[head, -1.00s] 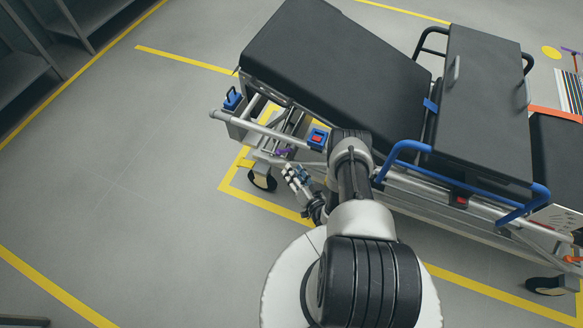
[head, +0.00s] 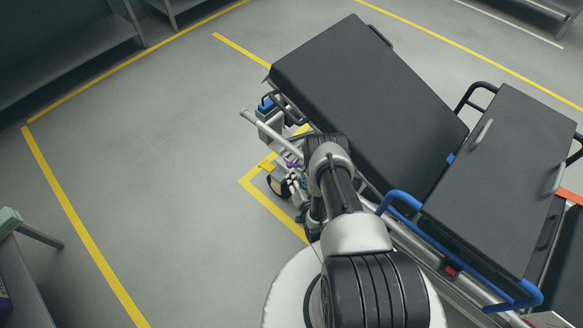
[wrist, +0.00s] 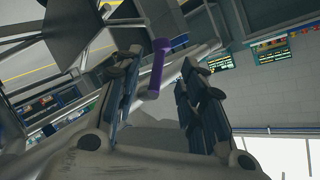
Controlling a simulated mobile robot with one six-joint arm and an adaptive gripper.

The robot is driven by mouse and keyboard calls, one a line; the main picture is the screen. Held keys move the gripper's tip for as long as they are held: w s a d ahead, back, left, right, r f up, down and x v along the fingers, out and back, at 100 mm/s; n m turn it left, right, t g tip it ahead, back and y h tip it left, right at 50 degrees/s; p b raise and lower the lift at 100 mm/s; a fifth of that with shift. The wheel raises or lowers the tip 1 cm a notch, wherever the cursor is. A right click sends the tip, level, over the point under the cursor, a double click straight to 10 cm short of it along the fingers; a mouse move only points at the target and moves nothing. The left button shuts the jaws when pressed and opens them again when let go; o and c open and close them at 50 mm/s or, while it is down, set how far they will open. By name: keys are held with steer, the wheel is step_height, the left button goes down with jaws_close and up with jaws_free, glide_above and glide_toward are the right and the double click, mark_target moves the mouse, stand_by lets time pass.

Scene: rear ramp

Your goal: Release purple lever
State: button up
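The purple lever (wrist: 158,68) shows in the wrist view between my two fingers, a slim bar with a rounded top end. My gripper (wrist: 163,80) is open, with one finger left of the lever and one right of it; I see a gap on the right side and cannot tell whether the left finger touches. In the head view a small bit of the purple lever (head: 293,164) shows at the stretcher's end rail, mostly hidden. My gripper (head: 295,184) is right beside it there, partly covered by my arm.
The stretcher (head: 350,85) with black padded sections fills the right side. A silver rail (head: 268,132) and blue side handles (head: 400,199) lie close to my arm. Open grey floor (head: 150,150) lies to the left, with shelving (head: 60,60) at upper left.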

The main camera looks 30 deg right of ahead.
mark_target(292, 165)
steer(key=b+x, duration=0.3)
steer(key=x, duration=0.6)
steer(key=shift+r, duration=0.1)
steer(key=shift+c, duration=0.4)
jaws_close()
